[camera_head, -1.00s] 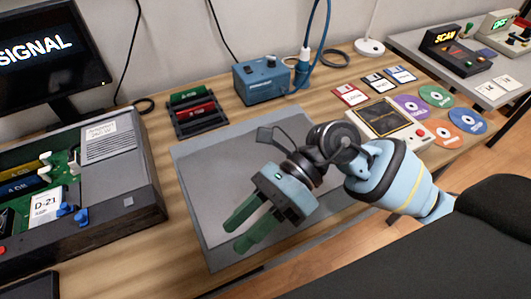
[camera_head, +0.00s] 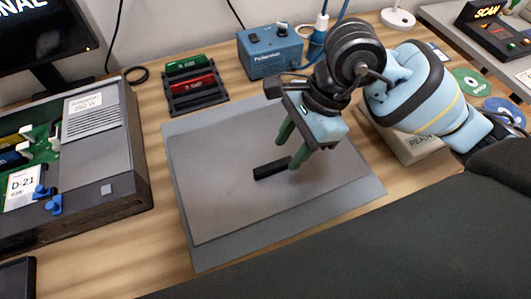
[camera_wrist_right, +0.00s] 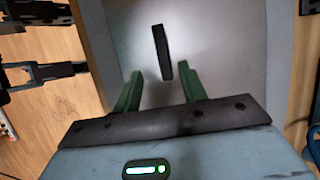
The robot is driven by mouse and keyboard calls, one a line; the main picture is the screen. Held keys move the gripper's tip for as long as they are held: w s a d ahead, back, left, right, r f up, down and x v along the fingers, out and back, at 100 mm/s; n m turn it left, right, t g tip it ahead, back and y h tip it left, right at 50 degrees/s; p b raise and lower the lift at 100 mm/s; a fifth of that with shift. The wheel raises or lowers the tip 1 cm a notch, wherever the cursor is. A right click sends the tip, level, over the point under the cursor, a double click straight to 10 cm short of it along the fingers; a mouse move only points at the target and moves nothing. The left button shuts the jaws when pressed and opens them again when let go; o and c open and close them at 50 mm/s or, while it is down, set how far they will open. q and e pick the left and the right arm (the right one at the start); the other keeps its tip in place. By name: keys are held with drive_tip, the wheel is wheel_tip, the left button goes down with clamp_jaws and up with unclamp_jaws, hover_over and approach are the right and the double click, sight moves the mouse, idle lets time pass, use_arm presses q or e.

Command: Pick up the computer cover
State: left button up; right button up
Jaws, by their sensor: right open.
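The computer cover (camera_head: 225,195) is a flat grey panel with a black bar handle (camera_head: 271,169), lying on a slightly larger grey mat (camera_head: 355,195) on the wooden table. It also fills much of the right wrist view (camera_wrist_right: 225,45), with its handle (camera_wrist_right: 162,52) standing ahead of the fingers. My right gripper (camera_head: 290,148) is open and empty, its green fingers pointing down near the right end of the handle. In the wrist view the fingertips (camera_wrist_right: 162,74) are spread to either side of the handle's near end. I cannot tell whether they touch the cover. My left gripper is not seen.
An open computer case (camera_head: 105,180) stands on the left. A rack with green and red modules (camera_head: 193,88) and a blue power box (camera_head: 270,52) are behind the mat. A cream device (camera_head: 415,145) and discs (camera_head: 468,82) lie to the right, partly behind my arm.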

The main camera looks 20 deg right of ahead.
sight(275, 164)
drive_tip(key=shift+w+a+x, duration=0.1)
drive_tip(key=shift+x, duration=1.35)
drive_tip(key=shift+w+a+x, duration=0.1)
drive_tip(key=shift+w+x, duration=0.05)
drive_tip(key=shift+x, duration=1.3)
drive_tip(key=shift+r, duration=0.1)
drive_tip(key=shift+c, duration=0.3)
clamp_jaws()
